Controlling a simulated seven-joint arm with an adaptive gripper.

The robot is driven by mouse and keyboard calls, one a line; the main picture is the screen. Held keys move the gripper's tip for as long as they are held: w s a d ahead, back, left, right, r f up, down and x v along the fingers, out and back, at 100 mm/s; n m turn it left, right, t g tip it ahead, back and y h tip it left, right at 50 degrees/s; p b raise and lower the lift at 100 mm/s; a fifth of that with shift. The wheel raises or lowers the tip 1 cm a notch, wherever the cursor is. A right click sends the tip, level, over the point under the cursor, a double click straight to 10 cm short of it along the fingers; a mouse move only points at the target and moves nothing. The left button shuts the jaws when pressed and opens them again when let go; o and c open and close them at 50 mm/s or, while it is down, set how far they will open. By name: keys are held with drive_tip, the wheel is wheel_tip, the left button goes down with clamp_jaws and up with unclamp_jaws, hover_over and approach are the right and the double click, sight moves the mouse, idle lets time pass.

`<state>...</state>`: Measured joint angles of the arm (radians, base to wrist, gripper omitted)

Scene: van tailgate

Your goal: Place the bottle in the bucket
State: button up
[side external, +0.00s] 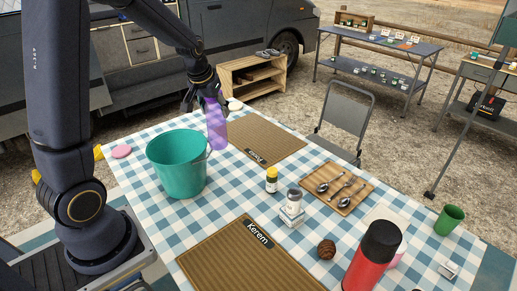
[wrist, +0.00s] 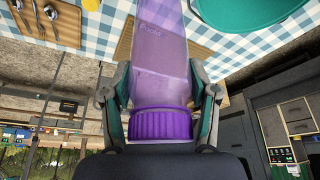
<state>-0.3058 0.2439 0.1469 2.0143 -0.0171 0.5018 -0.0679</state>
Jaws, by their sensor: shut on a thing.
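The purple translucent bottle (side external: 215,124) is held by my gripper (side external: 205,93) above the far side of the table, to the right of the bucket. In the wrist view the bottle (wrist: 160,70) sits between the fingers of my gripper (wrist: 160,100), which is shut on it near its darker purple cap. In the side view the bottle is roughly upright, slightly tilted, with the gripper at its top. The teal bucket (side external: 177,165) stands upright on the table, apart from the bottle. The bucket (wrist: 245,20) shows at the upper right in the wrist view.
The checkered table (side external: 222,204) holds two brown mats (side external: 268,138), a yellow-labelled jar (side external: 272,180), a small white-lidded jar (side external: 293,200), a wooden board with spoons (side external: 337,188), a red flask (side external: 374,257) and a pink disc (side external: 121,151). A folding chair (side external: 345,115) stands behind.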

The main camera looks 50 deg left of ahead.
drive_tip(key=s+a+n+g+y, duration=0.1)
drive_tip(key=s+a+n+y, duration=0.1)
drive_tip(key=s+a+n, duration=0.65)
drive_tip(key=a+f+m, duration=0.1)
drive_tip(key=a+f, duration=0.1)
drive_tip(key=f, duration=0.8)
drive_tip(key=a+f+m, duration=0.1)
drive_tip(key=a+f, duration=0.1)
drive_tip(key=f, duration=0.8)
drive_tip(key=shift+s+a+f, duration=0.25)
drive_tip(key=shift+a+f, duration=0.05)
drive_tip(key=shift+f, duration=0.1)
drive_tip(key=shift+f+m, duration=0.1)
drive_tip(key=shift+m, duration=0.15)
drive_tip(key=o, duration=1.5)
